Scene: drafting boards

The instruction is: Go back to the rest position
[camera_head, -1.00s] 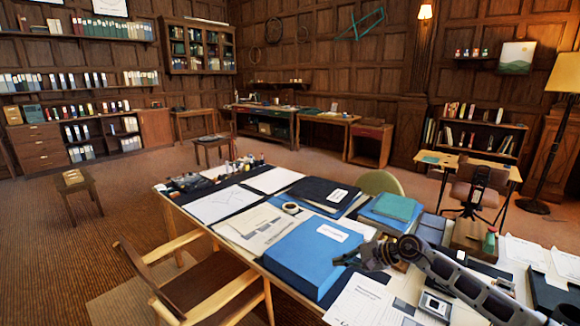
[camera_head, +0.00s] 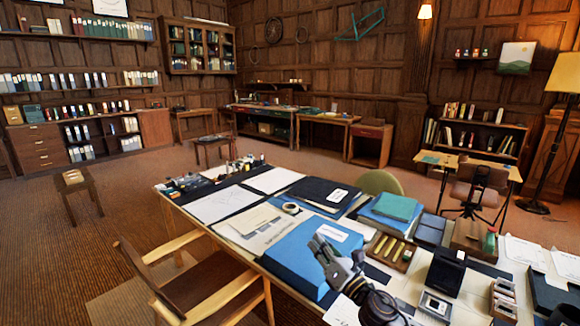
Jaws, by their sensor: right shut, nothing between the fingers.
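My right gripper (camera_head: 322,245) is over the right edge of the blue folder box (camera_head: 296,262), at the front of the big desk. Its fingers are closed together and hold nothing. Its arm comes in from the bottom edge, right of centre. The gripper covers part of the box's right side and white label. I cannot tell whether it touches the box. My left gripper is not in view.
The desk (camera_head: 255,258) carries papers, a tape roll (camera_head: 291,208), dark folders (camera_head: 318,192), teal books (camera_head: 394,208), a tray with brass pieces (camera_head: 391,249) and a black box (camera_head: 446,268). A wooden armchair (camera_head: 195,285) stands at its near left. Open floor lies beyond.

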